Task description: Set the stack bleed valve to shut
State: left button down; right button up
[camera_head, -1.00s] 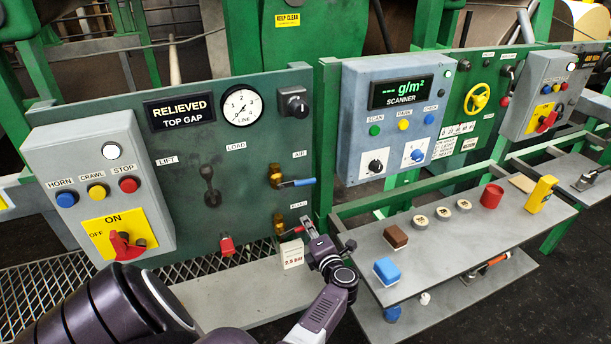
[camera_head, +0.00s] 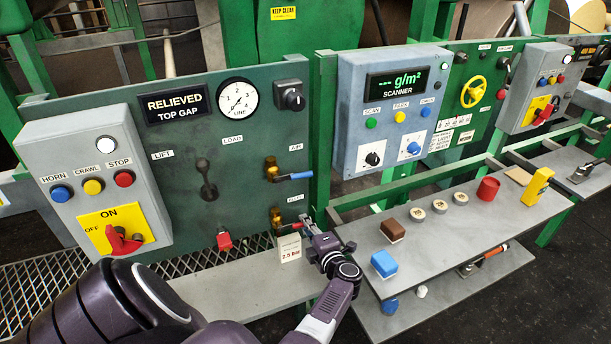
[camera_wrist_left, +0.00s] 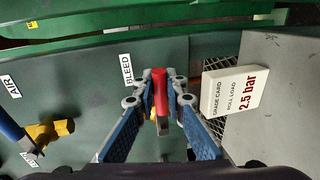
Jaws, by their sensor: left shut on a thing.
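The stack bleed valve (camera_head: 276,217) is brass and sits low on the green panel, below the AIR valve with its blue lever (camera_head: 294,177). Its red lever (camera_head: 290,226) points right in the head view, roughly level. My left gripper (camera_head: 306,222) is shut on this lever from the right. In the left wrist view the red lever (camera_wrist_left: 160,90) stands between the two fingertips, close to the BLEED label (camera_wrist_left: 127,69). The fingers partly hide the valve body. My right gripper is not in view.
A white grade card (camera_head: 289,248) reading 2.5 bar stands just below the gripper. A grey shelf (camera_head: 455,235) with blocks and discs lies to the right. The panel also has a line gauge (camera_head: 238,100), a black lever (camera_head: 206,180) and a red-handled part (camera_head: 224,240).

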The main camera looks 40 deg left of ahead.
pick_arm(q)
jog(key=shift+f, duration=0.15)
jog(key=c, duration=2)
grip_release()
jog(key=shift+o, duration=0.2)
